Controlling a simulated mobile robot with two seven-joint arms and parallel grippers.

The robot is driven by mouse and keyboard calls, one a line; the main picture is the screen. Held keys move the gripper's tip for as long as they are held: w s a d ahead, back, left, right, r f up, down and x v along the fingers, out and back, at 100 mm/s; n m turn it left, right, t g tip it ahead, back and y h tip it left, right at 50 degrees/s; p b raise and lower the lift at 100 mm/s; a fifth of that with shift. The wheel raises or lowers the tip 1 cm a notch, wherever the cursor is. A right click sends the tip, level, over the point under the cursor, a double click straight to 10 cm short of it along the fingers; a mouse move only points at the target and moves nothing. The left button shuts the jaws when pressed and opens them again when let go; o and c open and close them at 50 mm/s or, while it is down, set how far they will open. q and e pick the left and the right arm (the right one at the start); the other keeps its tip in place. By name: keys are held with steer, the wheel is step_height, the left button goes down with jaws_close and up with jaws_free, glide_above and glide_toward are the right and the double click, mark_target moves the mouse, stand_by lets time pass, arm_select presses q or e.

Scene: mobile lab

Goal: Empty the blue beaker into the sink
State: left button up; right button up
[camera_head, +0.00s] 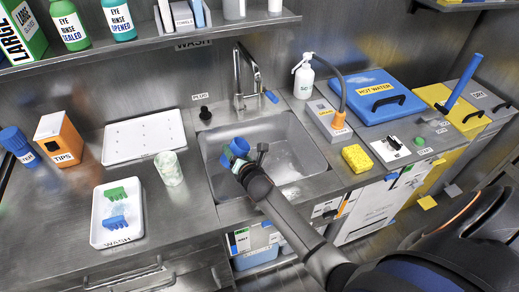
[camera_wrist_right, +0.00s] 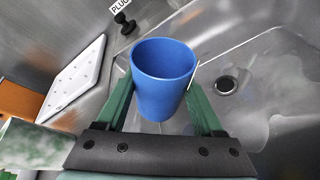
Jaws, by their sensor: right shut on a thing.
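The blue beaker (camera_head: 238,148) is over the left part of the sink (camera_head: 290,135) in the head view. My right gripper (camera_head: 242,165) is shut on it. In the right wrist view the beaker (camera_wrist_right: 163,85) sits between the two green fingers of my right gripper (camera_wrist_right: 163,100), its open mouth facing the camera. I see only blue inside it and cannot tell whether it holds liquid. Its exact tilt is hard to tell in the head view. The drain (camera_wrist_right: 226,85) shows to the right of the beaker. My left gripper is not in view.
The tap (camera_head: 240,80) stands behind the sink, with a black plug (camera_head: 205,113) beside it. A marbled cup (camera_head: 168,168), a white perforated board (camera_head: 145,137) and a tray with green and blue racks (camera_head: 128,235) are left. A yellow sponge (camera_head: 357,158) lies right.

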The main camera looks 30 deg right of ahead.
mark_target(224, 157)
steer(key=shift+w+a+f+n+g+h+b, duration=0.2)
steer(key=shift+a+f+n+h+b, duration=0.2)
steer(key=shift+a+n, duration=0.15)
steer(key=shift+w+a+f+n+g+h+b, duration=0.15)
steer(key=shift+a+f+n+h+b, duration=0.2)
steer(key=shift+a+n, duration=0.2)
steer(key=shift+w+a+r+n+h+p, duration=0.25)
steer(key=shift+a+r+n+h+p, duration=0.4)
steer(key=shift+r+n+p, duration=0.25)
steer(key=shift+w+a+r+n+g+h+p, duration=0.15)
steer(key=shift+a+r+n+h+p, duration=0.1)
steer(key=shift+r+p, duration=0.15)
steer(key=shift+s+a+r+n+g+h+p, duration=0.1)
steer(key=shift+a+r+n+h+p, duration=0.05)
steer(key=shift+a+r+n+p, duration=0.2)
